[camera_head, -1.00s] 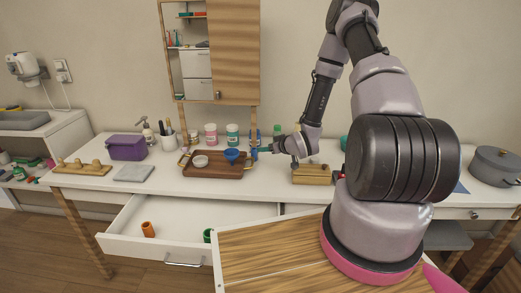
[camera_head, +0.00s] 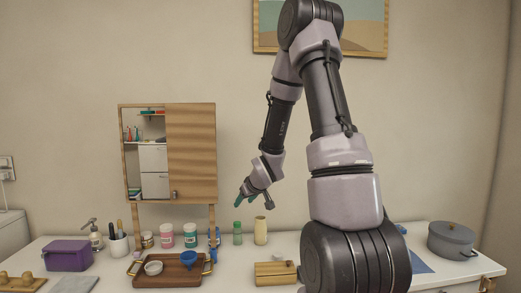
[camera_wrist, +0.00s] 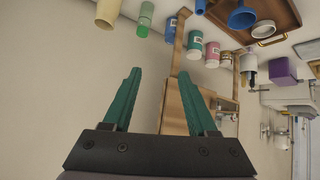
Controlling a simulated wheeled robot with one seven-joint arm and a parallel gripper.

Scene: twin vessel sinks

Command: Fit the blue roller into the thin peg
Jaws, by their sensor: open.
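My gripper (camera_head: 252,202) is raised in front of the wall, above the counter. Its teal fingers stand apart with nothing between them in the wrist view (camera_wrist: 159,76). A wooden board with upright pegs (camera_head: 27,280) is at the lower left of the head view, partly cut off; I cannot tell which peg is the thin one. No blue roller can be made out for certain. A tall blue object (camera_head: 213,238) stands behind the tray, and it also shows in the wrist view (camera_wrist: 171,28); its shape is unclear.
A wooden tray (camera_head: 150,281) holds a blue funnel (camera_head: 190,259) and a white bowl (camera_head: 153,267). Jars, bottles and a wooden block (camera_head: 272,273) stand nearby. A wall cabinet (camera_head: 190,150) hangs left of my arm. A grey pot (camera_head: 453,240) is at right.

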